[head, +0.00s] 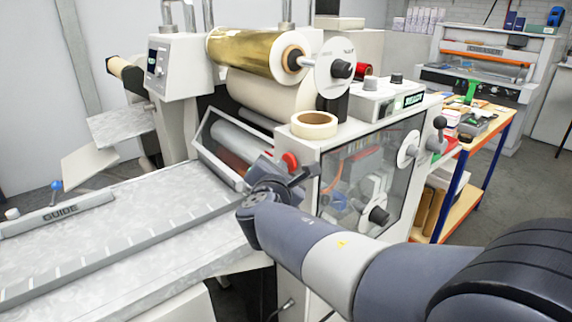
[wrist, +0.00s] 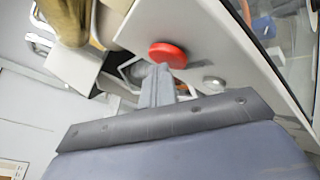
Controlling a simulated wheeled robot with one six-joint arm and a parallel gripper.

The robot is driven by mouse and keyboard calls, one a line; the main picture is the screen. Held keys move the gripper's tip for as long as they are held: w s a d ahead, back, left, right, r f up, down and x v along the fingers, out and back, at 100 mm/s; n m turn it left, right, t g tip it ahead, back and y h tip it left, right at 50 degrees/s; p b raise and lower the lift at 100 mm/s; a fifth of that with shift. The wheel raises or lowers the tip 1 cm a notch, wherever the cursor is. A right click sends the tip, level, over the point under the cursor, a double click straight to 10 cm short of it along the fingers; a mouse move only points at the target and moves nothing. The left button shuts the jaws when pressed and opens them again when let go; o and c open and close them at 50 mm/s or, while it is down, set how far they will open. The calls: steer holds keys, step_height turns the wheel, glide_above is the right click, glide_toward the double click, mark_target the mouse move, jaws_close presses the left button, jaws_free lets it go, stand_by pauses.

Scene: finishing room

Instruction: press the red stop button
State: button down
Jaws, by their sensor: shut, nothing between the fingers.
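The red stop button (head: 291,160) is a round red knob on the white front panel of the laminating machine (head: 340,132), just below a roll of tape. It shows large in the wrist view (wrist: 168,54), right beyond the fingertips. My gripper (wrist: 160,72) is shut and empty, its grey fingers pointing at the button's lower edge. I cannot tell whether the tips touch it. In the head view my wrist is just below the button, and the fingertips are hard to make out.
A tape roll (head: 314,124) lies on the machine's top. The grey feed table (head: 120,235) with a guide extends left. A wooden-topped bench (head: 490,140) stands behind at right.

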steer(key=shift+s+a, duration=0.45)
steer(key=shift+a, duration=0.2)
steer(key=s+a, duration=0.2)
steer(key=a, duration=0.2)
steer(key=shift+s+a, duration=0.1)
steer(key=shift+s, duration=0.3)
stand_by(0.7)
